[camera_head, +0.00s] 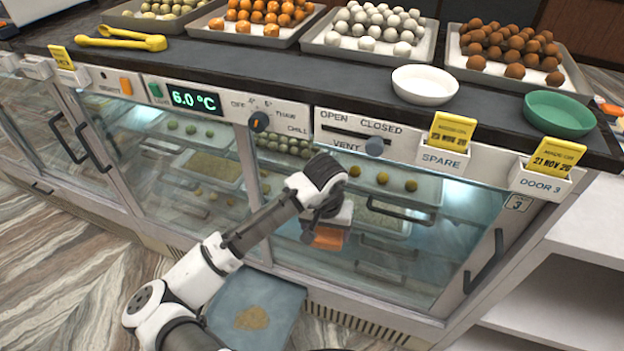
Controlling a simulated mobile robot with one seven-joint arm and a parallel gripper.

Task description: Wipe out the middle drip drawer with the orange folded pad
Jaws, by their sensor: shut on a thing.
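The orange folded pad (328,239) hangs below my gripper (326,221), which is shut on it. My gripper is in front of the glass of the counter, above and to the right of the drip drawer. The drip drawer (281,300) is a blue-grey shallow tray pulled out at the foot of the counter. A brownish spill (252,318) lies on its floor. My arm covers the drawer's left side. The pad looks apart from the drawer. Other drip drawers are not clearly seen.
The glass-fronted counter (400,268) has door handles (483,262) that stick out. A vent slider (374,147) and a dial (258,121) are on its panel. Sweets trays, yellow tongs (120,39) and bowls (425,85) stand on top. Floor at left is clear.

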